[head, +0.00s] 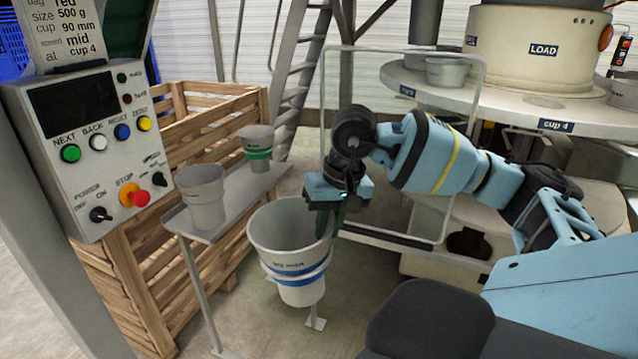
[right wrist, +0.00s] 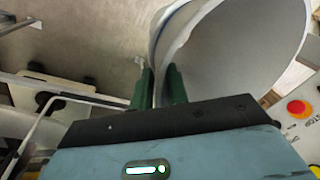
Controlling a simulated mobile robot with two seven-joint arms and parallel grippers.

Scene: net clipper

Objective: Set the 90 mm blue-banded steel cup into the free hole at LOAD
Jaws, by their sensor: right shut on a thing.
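The steel cup with blue bands (head: 290,238), marked 90 mm, hangs upright in the air in front of the small shelf in the head view. My right gripper (head: 333,218) is shut on the right side of its rim. In the right wrist view, the two green fingers (right wrist: 158,88) pinch the wall of the cup (right wrist: 235,50). The LOAD sign (head: 543,50) is on the cream drum above the grey turntable (head: 490,105) at the upper right. No open hole shows clearly in the turntable. My left gripper is not in view.
A plain-looking cup (head: 203,190) and a green-banded cup (head: 257,146) stand on the shelf (head: 226,208). Another steel cup (head: 452,70) sits at the turntable. A pale tube frame (head: 323,100) stands between shelf and turntable. A control box (head: 85,130) and wooden crate (head: 120,285) are left.

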